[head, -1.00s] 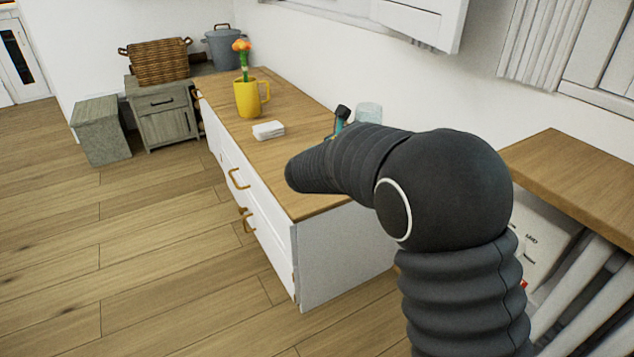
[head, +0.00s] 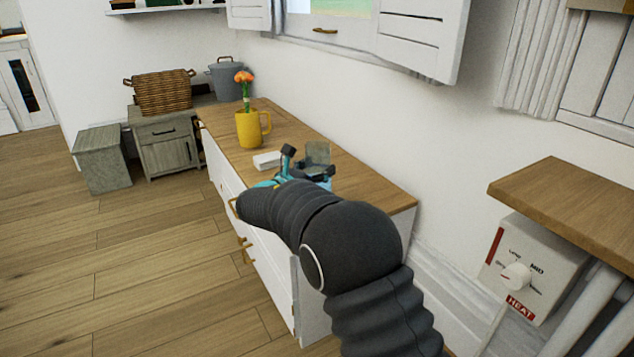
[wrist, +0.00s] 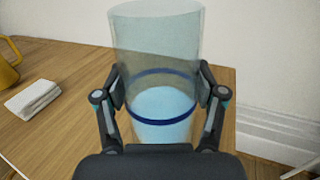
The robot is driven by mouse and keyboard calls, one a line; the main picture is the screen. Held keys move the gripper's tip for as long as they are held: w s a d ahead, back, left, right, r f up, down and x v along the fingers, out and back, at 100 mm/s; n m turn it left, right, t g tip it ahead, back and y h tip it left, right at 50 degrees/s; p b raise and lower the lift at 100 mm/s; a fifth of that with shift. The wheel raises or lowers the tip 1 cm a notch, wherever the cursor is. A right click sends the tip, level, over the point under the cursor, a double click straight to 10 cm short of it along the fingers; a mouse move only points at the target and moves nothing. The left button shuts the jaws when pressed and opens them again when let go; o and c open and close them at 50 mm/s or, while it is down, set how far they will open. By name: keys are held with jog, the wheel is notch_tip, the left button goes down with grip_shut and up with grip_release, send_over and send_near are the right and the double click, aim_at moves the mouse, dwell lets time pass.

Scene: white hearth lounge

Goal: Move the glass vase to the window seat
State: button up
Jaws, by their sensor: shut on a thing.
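The glass vase (wrist: 155,50) is a clear, pale cylinder with dark blue bands and a light blue lower part. My gripper (wrist: 161,92) is shut on it, one finger on each side. In the head view the vase (head: 317,154) shows over the wooden top of a white drawer unit (head: 350,185), beyond my arm, with my gripper (head: 306,168) around it. Its lower part is hidden there by my gripper, and I cannot tell whether its base touches the top. I cannot tell for sure which surface is the window seat.
A yellow mug (head: 250,130) with orange flowers and a white folded stack (head: 267,160) stand on the drawer unit. A wooden ledge (head: 570,205) and a heater control box (head: 535,265) are at right. A shuttered window (head: 330,25) is above. The floor at left is clear.

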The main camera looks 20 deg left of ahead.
jog(key=shift+f+b, duration=0.4)
jog(key=shift+f, duration=1.55)
jog(key=shift+f, duration=0.1)
jog(key=o, duration=1.7)
jog(key=shift+s+a, duration=0.1)
jog(key=shift+s, duration=0.1)
jog(key=p+v, duration=0.1)
jog(key=v, duration=1)
jog(key=shift+s+a, duration=0.1)
jog(key=shift+s, duration=0.15)
